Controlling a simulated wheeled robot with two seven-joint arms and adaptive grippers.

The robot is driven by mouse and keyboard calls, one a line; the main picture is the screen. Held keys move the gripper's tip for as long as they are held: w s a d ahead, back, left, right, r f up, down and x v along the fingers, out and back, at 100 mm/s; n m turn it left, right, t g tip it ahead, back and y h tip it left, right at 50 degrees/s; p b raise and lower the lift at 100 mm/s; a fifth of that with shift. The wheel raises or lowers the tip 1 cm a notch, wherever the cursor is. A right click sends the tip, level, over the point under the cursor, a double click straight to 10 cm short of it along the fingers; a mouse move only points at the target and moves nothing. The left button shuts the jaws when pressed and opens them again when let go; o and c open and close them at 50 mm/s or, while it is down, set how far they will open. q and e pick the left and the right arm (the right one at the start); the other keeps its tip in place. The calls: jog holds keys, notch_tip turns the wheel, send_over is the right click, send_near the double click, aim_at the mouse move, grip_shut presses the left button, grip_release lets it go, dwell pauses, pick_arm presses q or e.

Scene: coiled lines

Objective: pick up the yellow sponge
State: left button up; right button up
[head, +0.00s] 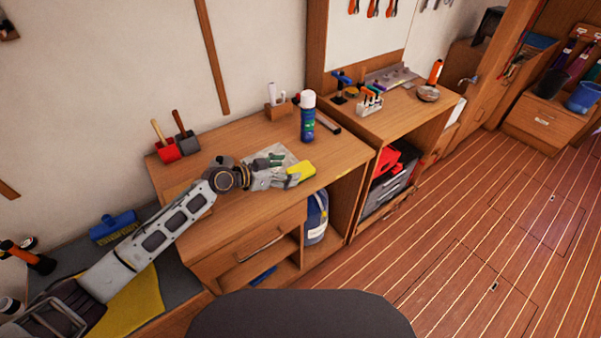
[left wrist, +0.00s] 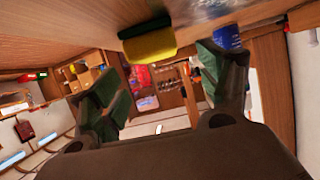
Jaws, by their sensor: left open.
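The yellow sponge (head: 301,170) lies on the wooden cabinet top near its front edge. In the left wrist view the sponge (left wrist: 150,46) is a yellow block with a dark green layer, beyond the fingertips and between them in the picture. My left gripper (head: 284,171) is open and low over the cabinet top, its fingers pointing at the sponge from the left. In the left wrist view its two green-padded fingers (left wrist: 160,78) stand wide apart with nothing between them. I cannot tell whether a fingertip touches the sponge. My right gripper is not in view.
A blue spray can (head: 308,118) stands behind the sponge. A blue jug (head: 316,217) sits on the shelf below. Bare cabinet top lies right of the sponge.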

aim_at(300, 169)
pick_arm(q)
jog(key=shift+p+x, duration=0.4)
jog(key=shift+x, duration=0.85)
jog(key=shift+f+x, duration=0.25)
jog(key=shift+x, duration=1)
jog(key=shift+s, duration=0.15)
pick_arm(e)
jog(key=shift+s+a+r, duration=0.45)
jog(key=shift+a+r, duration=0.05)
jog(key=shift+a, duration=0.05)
pick_arm(q)
jog(key=c, duration=0.9)
